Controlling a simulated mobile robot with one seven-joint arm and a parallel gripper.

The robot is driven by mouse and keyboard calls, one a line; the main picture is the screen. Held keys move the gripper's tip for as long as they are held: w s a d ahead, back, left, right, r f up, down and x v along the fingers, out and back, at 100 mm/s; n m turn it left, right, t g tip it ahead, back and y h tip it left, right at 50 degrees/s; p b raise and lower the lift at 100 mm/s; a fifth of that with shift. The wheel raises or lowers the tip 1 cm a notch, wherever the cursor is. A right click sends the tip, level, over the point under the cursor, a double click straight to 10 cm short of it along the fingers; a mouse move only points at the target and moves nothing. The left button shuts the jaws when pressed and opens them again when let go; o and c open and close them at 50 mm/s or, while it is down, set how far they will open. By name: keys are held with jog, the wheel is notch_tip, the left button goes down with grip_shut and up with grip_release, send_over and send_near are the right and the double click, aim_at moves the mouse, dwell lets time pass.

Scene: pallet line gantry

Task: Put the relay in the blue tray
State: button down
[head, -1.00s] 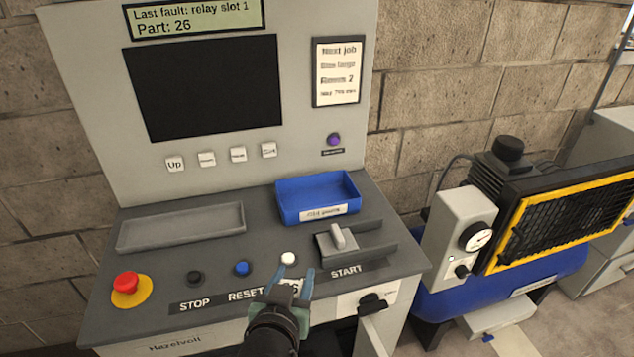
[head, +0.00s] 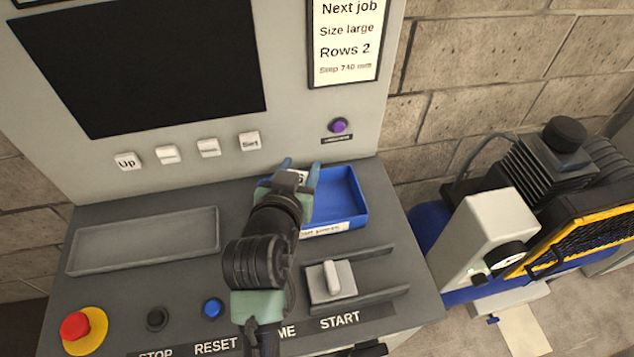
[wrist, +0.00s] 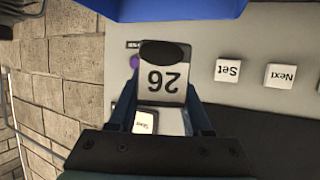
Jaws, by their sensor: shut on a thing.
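The relay (wrist: 163,82) is a pale grey block marked 26 with a dark oval end, held between my gripper's fingers in the wrist view. In the head view a small pale part of the relay (head: 298,176) shows between the fingertips. My gripper (head: 300,167) is shut on it, in front of the left part of the blue tray (head: 358,204) in the picture. The tray has a white label on its front and its visible inside is empty. My arm hides the tray's left end.
A shallow grey tray (head: 145,241) lies left on the console. A grey lever block (head: 332,284) between rails is in front of the blue tray. A red stop button (head: 75,326) and a blue button (head: 213,307) sit near the front. The upright panel (head: 295,105) stands behind.

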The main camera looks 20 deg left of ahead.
notch_tip(320, 180, down, 6)
jog(key=shift+r, duration=0.2)
jog(key=shift+f, duration=2.05)
jog(key=shift+w+f, duration=0.1)
jog(key=shift+f, duration=0.15)
jog(key=shift+c, duration=1.7)
grip_release()
jog(key=shift+r, duration=0.2)
